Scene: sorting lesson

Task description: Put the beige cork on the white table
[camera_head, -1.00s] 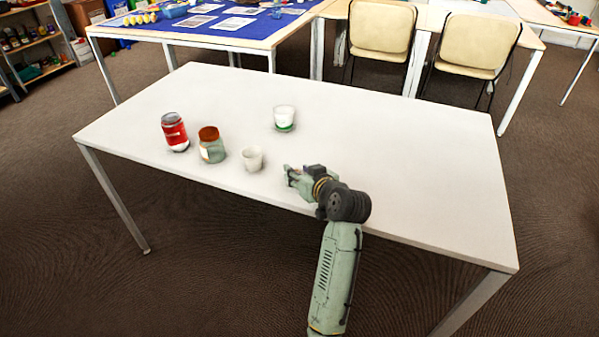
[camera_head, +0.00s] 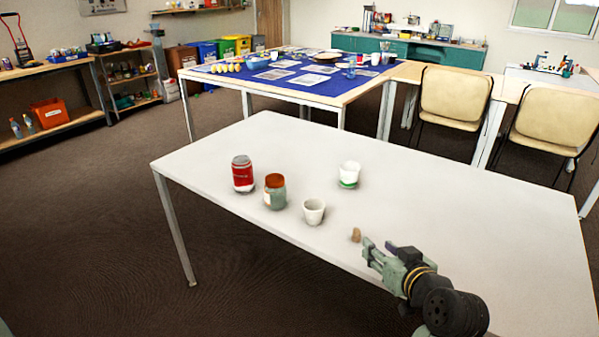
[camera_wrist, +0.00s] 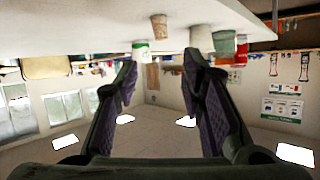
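The beige cork (camera_head: 355,235) stands upright on the white table (camera_head: 480,215), close to its front edge and to the right of the white cup. My gripper (camera_head: 377,247) is just right of the cork, low over the table. In the wrist view, which is upside down, the cork (camera_wrist: 160,27) shows beyond and between the fingertips of my gripper (camera_wrist: 160,62). The fingers are apart with nothing between them, and a gap separates them from the cork.
A white cup (camera_head: 314,211), a jar with a brown lid (camera_head: 275,192), a red jar (camera_head: 243,174) and a white-and-green cup (camera_head: 349,174) stand left of and behind the cork. The table's right side is clear. Chairs (camera_head: 455,97) stand behind.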

